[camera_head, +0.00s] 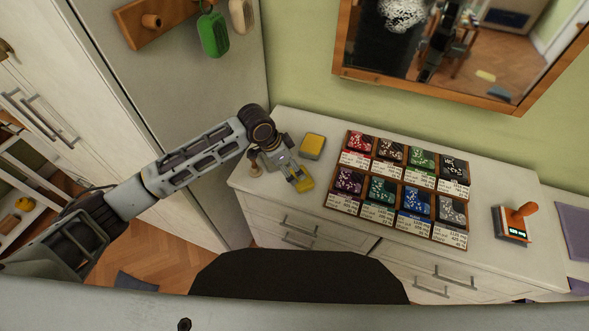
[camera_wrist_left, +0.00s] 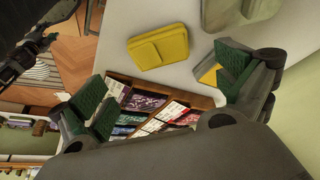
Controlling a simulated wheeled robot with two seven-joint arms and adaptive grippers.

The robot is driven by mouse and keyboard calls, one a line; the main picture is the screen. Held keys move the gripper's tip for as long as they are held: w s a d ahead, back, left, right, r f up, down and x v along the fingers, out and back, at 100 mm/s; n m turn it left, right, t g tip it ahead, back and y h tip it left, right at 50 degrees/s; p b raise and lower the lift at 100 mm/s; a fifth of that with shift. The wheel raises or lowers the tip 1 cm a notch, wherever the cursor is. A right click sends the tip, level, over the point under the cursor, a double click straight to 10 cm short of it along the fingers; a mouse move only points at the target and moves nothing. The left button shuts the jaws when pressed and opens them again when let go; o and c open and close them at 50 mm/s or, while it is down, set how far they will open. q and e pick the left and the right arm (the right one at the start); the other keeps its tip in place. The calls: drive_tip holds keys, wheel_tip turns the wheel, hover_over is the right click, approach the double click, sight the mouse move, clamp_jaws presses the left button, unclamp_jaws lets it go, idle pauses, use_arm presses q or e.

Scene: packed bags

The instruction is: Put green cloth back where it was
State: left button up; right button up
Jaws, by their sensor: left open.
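A brown wooden tray (camera_head: 395,226) on the white dresser holds several coloured packed bags with white labels in two rows. A green bag (camera_head: 421,159) is in the back row and a teal one (camera_head: 382,190) in the front row. I cannot make out a separate loose green cloth. My left gripper (camera_head: 291,172) is over the dresser's left end, left of the tray. In the left wrist view its green-padded fingers (camera_wrist_left: 168,92) are apart with nothing between them. The tray (camera_wrist_left: 202,102) shows beyond them, partly hidden. My right gripper is not in view.
A yellow folded item (camera_head: 303,185) lies by the left gripper; a yellow block (camera_head: 312,145) lies behind it. A small wooden peg-like object (camera_head: 255,169) stands left. A device with an orange handle (camera_head: 512,224) stands right. A mirror (camera_head: 450,87) hangs above.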

use_arm(q)
drive_tip(key=shift+v, duration=1.45)
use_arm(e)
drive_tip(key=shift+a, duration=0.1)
use_arm(q)
drive_tip(key=shift+a, duration=0.15)
